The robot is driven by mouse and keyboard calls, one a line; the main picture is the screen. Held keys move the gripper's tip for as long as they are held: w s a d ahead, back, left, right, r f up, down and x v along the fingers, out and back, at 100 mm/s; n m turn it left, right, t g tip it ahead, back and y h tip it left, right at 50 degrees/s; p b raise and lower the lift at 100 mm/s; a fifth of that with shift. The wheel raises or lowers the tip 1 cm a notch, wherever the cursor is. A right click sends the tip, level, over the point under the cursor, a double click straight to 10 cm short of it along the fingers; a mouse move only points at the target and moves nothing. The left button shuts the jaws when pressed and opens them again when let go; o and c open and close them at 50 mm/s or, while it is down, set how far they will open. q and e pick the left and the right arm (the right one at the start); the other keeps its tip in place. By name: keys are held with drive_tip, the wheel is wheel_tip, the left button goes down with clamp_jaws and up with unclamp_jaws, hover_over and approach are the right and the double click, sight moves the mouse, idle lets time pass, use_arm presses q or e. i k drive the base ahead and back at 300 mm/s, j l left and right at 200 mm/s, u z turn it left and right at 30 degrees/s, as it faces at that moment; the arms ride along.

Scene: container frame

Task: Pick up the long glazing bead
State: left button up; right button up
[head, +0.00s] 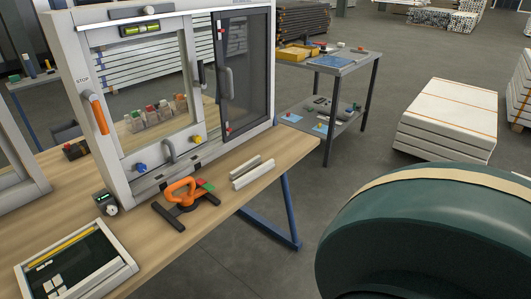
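Two pale, straight strips lie side by side on the wooden workbench (215,210), near its right edge. The front strip (254,175) looks the longer and fits the long glazing bead. The back strip (246,166) looks shorter and lies just behind it, nearly parallel, with a narrow gap. Both lie flat, slanting up to the right, and nothing covers them. Neither of my grippers shows in the head view.
A large upright grey window frame (70,65) stands on the bench behind the strips. An orange-handled tool (180,192) lies just left of them. A tray (75,265) sits front left. A grey side table (345,66) stands behind.

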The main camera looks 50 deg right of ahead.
sight(244, 179)
drive_tip(key=k+z, duration=0.1)
drive_tip(key=z, duration=1.35)
